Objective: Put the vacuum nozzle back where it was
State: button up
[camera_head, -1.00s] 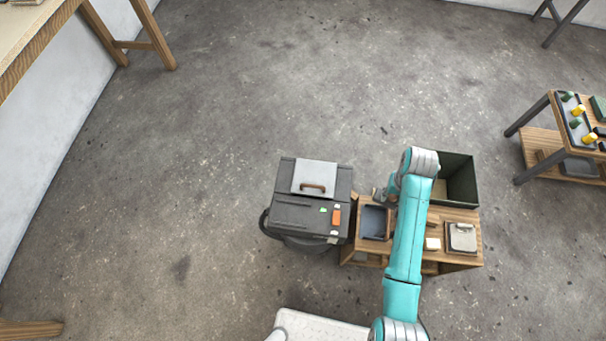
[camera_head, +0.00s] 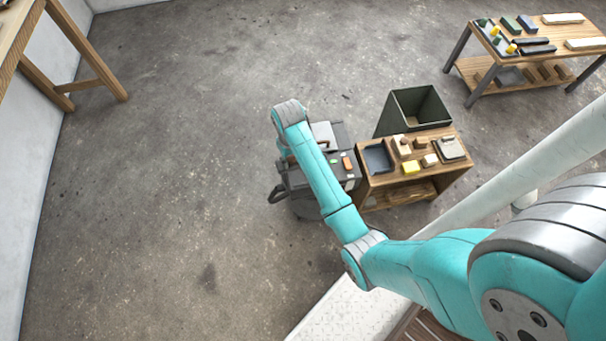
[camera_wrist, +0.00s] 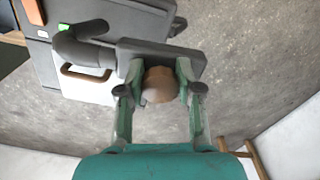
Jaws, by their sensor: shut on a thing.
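The vacuum nozzle (camera_wrist: 165,58) is dark grey, with a wide flat head and a bent pipe stub to the left. My gripper (camera_wrist: 158,90) is shut on it in the wrist view; a rounded brown part shows between the fingers. The nozzle is held above or beside the dark vacuum (camera_wrist: 45,65), whose brown lid handle shows behind the pipe; the gap is unclear. In the head view the vacuum (camera_head: 308,203) is partly covered by my arm. My gripper and the nozzle are hidden there.
A low wooden bench (camera_head: 440,178) with a tray (camera_head: 378,158), several blocks and a yellow piece stands right of the vacuum. A dark open bin (camera_head: 400,112) is behind it. Another workbench (camera_head: 530,62) is at the far right. Floor left of the vacuum is clear.

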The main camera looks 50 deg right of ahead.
jog(key=shift+m, duration=0.6)
jog(key=d, duration=0.1)
jog(key=s+d, duration=0.1)
jog(key=d, duration=0.1)
jog(key=s+d, duration=0.1)
jog(key=shift+d, duration=0.25)
jog(key=f, duration=0.4)
jog(key=shift+d+f, duration=0.2)
jog(key=shift+f, duration=2.65)
jog(key=shift+f, duration=0.1)
jog(key=o, duration=1)
notch_tip(320, 180, up, 12)
jog(key=shift+r, duration=0.1)
